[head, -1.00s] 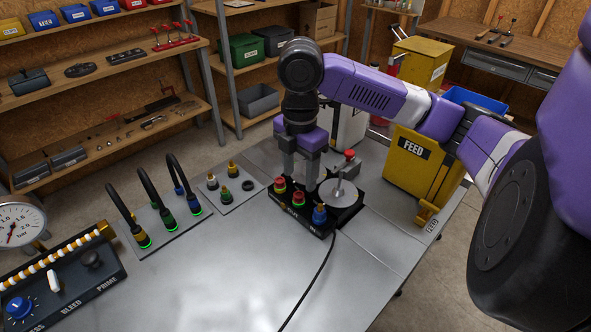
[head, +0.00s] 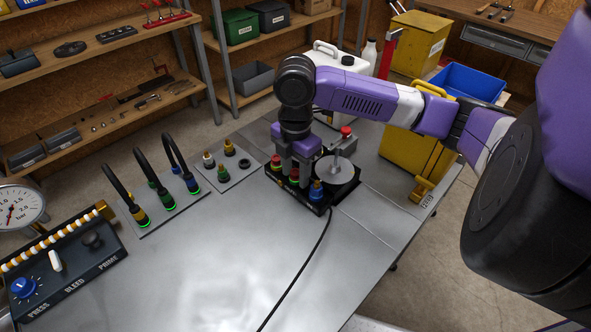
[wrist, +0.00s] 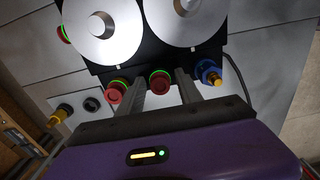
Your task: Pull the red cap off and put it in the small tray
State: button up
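The black pump block (head: 345,187) stands on the metal bench with red caps and a blue fitting (head: 316,190) along its front. In the wrist view, one red cap (wrist: 160,84) lies between my fingers, with a gap on each side. A second red cap (wrist: 116,92) is just left of my left finger, and the blue fitting (wrist: 209,73) is to the right. My gripper (wrist: 160,88) is open at the front row; in the head view my gripper (head: 293,170) partly hides the caps. I cannot make out a small tray for certain.
A plate with loose fittings (head: 228,165) and a plate with three hoses (head: 165,205) lie left of the block. The control panel (head: 65,258) and gauge (head: 18,208) are farther left. A black cable (head: 290,281) crosses the clear bench front. A yellow box (head: 402,150) stands right.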

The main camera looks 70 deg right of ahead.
aim_at(296, 172)
jog(key=c, duration=0.7)
jog(key=o, duration=1.1)
jog(key=shift+r, duration=3.9)
